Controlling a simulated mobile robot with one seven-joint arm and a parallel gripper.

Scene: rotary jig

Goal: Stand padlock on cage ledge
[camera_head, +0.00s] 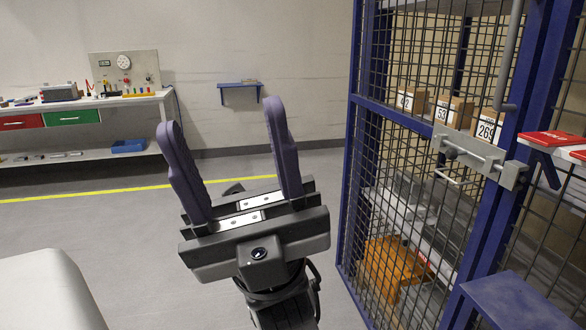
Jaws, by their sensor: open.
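My gripper (221,116) is in the middle of the view, its two purple fingers pointing up and spread wide apart with nothing between them. The blue-framed mesh cage (350,150) stands to its right. A grey metal bolt or latch (478,157) crosses the cage's door post, with a small bent metal loop below it. I cannot pick out a padlock for certain. A flat blue ledge (525,300) juts out at the bottom right, by the cage; its visible top is bare. My gripper is left of the cage and touches nothing.
Numbered cartons (487,126) and an orange bin (393,268) are behind the mesh. Red items (550,139) lie on a light shelf at right. A workbench (100,101) and a small blue wall shelf (238,85) are at the back. Open floor lies between.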

